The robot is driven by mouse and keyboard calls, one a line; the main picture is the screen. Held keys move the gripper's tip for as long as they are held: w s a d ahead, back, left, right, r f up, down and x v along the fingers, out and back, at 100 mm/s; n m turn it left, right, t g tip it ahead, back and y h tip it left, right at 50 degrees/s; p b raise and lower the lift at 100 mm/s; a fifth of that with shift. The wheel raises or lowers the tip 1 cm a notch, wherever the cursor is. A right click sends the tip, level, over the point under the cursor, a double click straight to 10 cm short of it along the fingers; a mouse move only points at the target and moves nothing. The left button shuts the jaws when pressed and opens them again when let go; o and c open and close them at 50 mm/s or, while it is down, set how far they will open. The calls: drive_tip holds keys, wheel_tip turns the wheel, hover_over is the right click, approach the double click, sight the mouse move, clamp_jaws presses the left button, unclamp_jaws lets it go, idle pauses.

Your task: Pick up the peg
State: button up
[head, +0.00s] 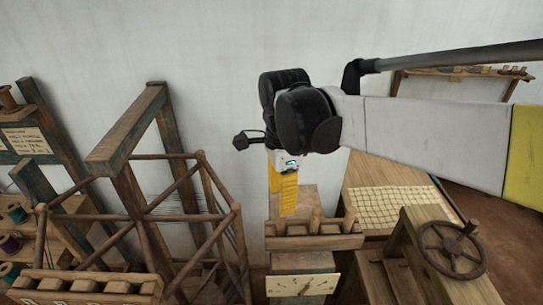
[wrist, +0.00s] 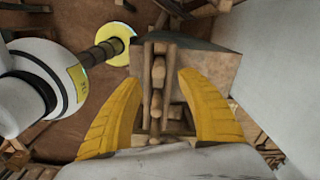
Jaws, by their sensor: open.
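Wooden pegs stand upright in a slotted wooden rack (head: 290,243) on top of a post. In the head view one peg (head: 315,219) is near the middle and another peg (head: 349,218) is at the right end. My gripper (head: 287,213) points down over the left part of the rack, its yellow fingers in front of whatever stands there. In the wrist view my gripper (wrist: 158,82) is open, with the row of pegs (wrist: 157,72) running between its fingers. No peg is visibly gripped. I cannot tell which peg is meant, or the exact height gap.
A wooden frame (head: 135,215) stands left of the rack, with thread spools (head: 17,214) at the far left. A handwheel (head: 450,247) on a wooden stand is at the right. A panel with a woven grid (head: 395,205) lies behind. A dial plate (head: 302,285) is below the rack.

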sight(281, 225)
drive_tip(key=f, duration=0.2)
drive_tip(key=s+f, duration=0.1)
drive_tip(key=f, duration=0.1)
drive_tip(key=shift+w+f, duration=0.25)
drive_tip(key=shift+f, duration=0.45)
drive_tip(key=f, duration=0.3)
drive_tip(key=f+p, duration=0.1)
drive_tip(key=shift+w+f, duration=0.25)
drive_tip(key=shift+f, duration=0.1)
drive_tip(key=shift+s+d, duration=0.1)
clamp_jaws()
